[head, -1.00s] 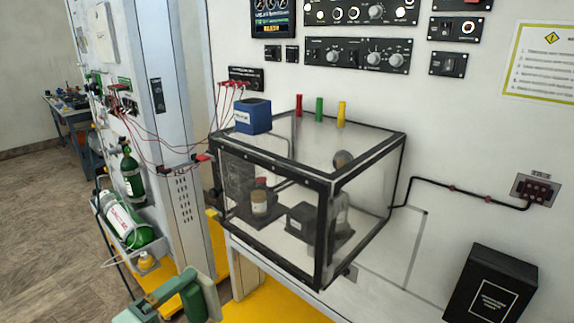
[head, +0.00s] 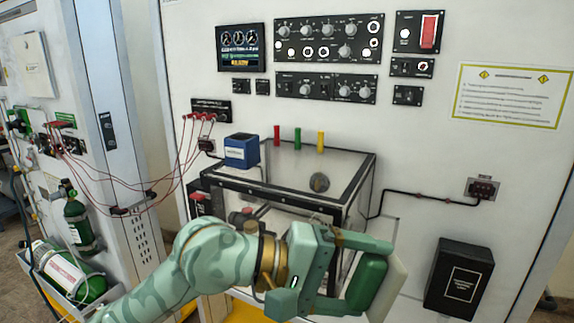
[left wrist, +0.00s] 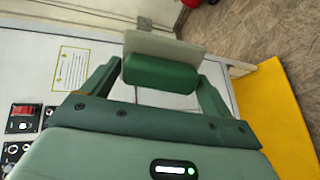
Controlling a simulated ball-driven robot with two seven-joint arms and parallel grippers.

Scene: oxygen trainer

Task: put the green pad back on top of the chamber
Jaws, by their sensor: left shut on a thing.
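My left gripper (head: 360,277) is shut on the green pad (head: 368,284), a dark green rounded block with a pale flat plate on its outer side. In the left wrist view the green pad (left wrist: 160,74) lies between the two fingers of my left gripper (left wrist: 158,80). The chamber (head: 270,191) is a clear box with a black frame against the white panel. My left arm and gripper are in front of its lower part and hide much of it. The pad is in front of the chamber's right side, lower in the picture than its top. My right gripper does not show.
A blue box (head: 241,151) stands at the chamber's back left top corner. Red, green (head: 297,138) and yellow sticks stand along its back edge. Red wires hang left of it. A black box (head: 459,275) is on the panel at right. Much of the chamber's top is clear.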

